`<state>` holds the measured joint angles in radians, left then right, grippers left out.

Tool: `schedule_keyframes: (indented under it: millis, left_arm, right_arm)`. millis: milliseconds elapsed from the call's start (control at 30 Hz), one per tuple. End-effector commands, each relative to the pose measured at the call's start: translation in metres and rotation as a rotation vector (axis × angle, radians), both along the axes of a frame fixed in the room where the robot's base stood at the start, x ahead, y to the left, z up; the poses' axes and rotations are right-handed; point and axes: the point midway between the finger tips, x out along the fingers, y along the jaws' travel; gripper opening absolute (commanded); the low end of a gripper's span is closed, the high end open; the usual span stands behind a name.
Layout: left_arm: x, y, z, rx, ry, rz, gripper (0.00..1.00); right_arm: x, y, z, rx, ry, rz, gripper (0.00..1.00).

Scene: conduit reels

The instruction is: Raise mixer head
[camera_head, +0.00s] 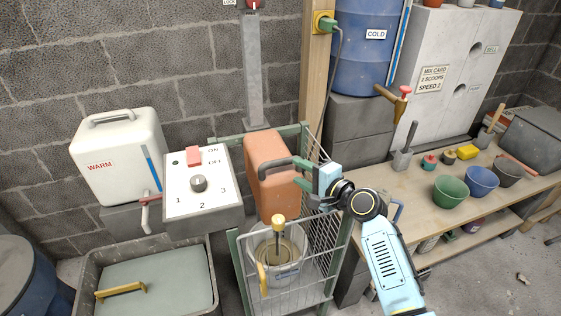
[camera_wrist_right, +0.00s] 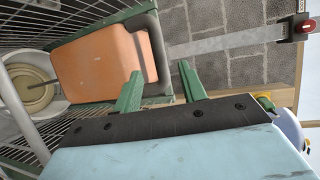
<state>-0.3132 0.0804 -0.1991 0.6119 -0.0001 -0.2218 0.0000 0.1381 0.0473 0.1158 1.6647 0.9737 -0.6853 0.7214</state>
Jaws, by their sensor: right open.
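The mixer head is an orange-brown block (camera_head: 270,185) in front of a grey upright post, above a pail (camera_head: 290,280) inside a green-framed wire cage. A dark bar handle (camera_head: 278,163) sticks out from the head's side. My right gripper (camera_head: 308,172) is open at the handle's outer end, right of the head. In the right wrist view the orange head (camera_wrist_right: 102,65) fills the upper left, and its dark handle (camera_wrist_right: 155,45) curves down close to the two green fingers (camera_wrist_right: 160,82). I cannot tell whether the handle sits fully between them. My left gripper is out of view.
A control box (camera_head: 202,185) with a red switch and dial stands left of the cage, beside a white WARM tank (camera_head: 115,155). The wire cage (camera_head: 325,260) and a wooden post (camera_head: 313,70) are close to my right arm. A bench (camera_head: 425,195) with bowls lies right.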

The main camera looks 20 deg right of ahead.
Motion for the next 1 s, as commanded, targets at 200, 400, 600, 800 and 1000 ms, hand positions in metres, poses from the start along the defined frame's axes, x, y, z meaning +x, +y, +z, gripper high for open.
schedule_keyframes:
  millis: [200,400,600,800,1000]
  left_arm:
    - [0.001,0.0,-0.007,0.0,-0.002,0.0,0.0]
    - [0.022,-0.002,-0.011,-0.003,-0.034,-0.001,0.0]
    - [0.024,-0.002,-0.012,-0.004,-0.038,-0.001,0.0]
    - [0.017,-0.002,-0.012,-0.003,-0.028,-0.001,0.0]
    - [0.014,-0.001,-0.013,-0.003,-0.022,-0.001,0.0]
  right_arm:
    - [0.04,0.019,-0.008,0.002,-0.001,0.001,0.41]
    - [0.063,0.029,-0.013,0.0,-0.001,0.0,0.41]
    - [0.072,0.034,-0.015,0.0,0.0,0.001,0.41]
    - [0.073,0.034,-0.015,0.0,0.001,0.0,0.41]
    - [0.073,0.034,-0.015,-0.001,0.0,0.0,0.26]
